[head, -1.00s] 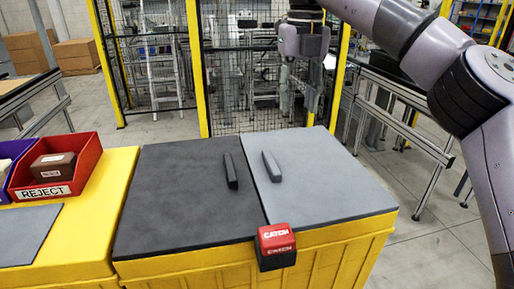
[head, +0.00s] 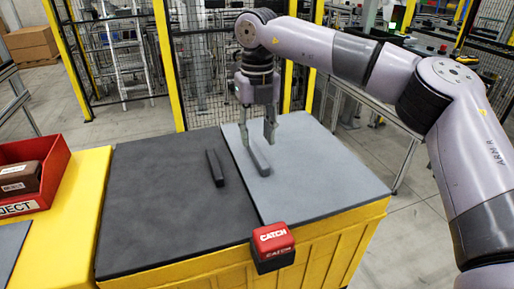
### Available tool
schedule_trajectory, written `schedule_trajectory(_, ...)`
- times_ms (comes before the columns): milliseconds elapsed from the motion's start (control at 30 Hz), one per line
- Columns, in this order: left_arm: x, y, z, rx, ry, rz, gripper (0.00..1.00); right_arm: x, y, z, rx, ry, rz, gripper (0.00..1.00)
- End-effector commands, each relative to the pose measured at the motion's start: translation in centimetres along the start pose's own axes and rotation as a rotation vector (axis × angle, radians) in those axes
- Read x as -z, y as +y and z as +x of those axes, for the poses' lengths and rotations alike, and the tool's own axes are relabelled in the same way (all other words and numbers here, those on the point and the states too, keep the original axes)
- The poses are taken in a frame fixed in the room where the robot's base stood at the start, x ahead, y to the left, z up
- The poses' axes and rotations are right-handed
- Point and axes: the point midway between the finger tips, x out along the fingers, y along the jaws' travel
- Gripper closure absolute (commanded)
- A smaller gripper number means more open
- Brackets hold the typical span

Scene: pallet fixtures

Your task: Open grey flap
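The grey flap (head: 318,178) lies flat and closed on the right half of the yellow box. Its raised grey handle (head: 260,160) runs along the flap near the seam. My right gripper (head: 257,142) points down over the far end of this handle, with its fingers apart. I cannot tell whether the fingers touch the handle. A dark flap (head: 165,205) with a dark handle (head: 215,168) covers the left half. A red and black block marked CATCH (head: 272,246) sits at the front edge by the seam. My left gripper is not in view.
A red bin marked REJECT (head: 50,180) holding brown boxes stands on a yellow surface (head: 78,215) at the left. Behind the box are a mesh fence with yellow posts (head: 168,62) and a metal-framed table at the right.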

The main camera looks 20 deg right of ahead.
Motion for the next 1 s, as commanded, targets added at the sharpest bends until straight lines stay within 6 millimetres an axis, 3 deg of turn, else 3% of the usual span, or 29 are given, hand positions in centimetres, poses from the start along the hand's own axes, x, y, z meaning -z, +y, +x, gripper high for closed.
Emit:
schedule_trajectory(133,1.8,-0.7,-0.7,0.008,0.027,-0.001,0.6,0.1,-0.1,2.6,0.001,0.002,0.0,0.63)
schedule_trajectory(333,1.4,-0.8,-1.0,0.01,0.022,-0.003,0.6,0.0,0.0,4.6,0.0,0.0,0.0,0.63)
schedule_trajectory(667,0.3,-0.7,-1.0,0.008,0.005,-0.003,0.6,0.0,0.0,5.1,0.0,-0.001,0.001,0.63)
schedule_trajectory(1000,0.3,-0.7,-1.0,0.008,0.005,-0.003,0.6,0.0,0.0,5.1,0.0,-0.001,0.0,0.85)
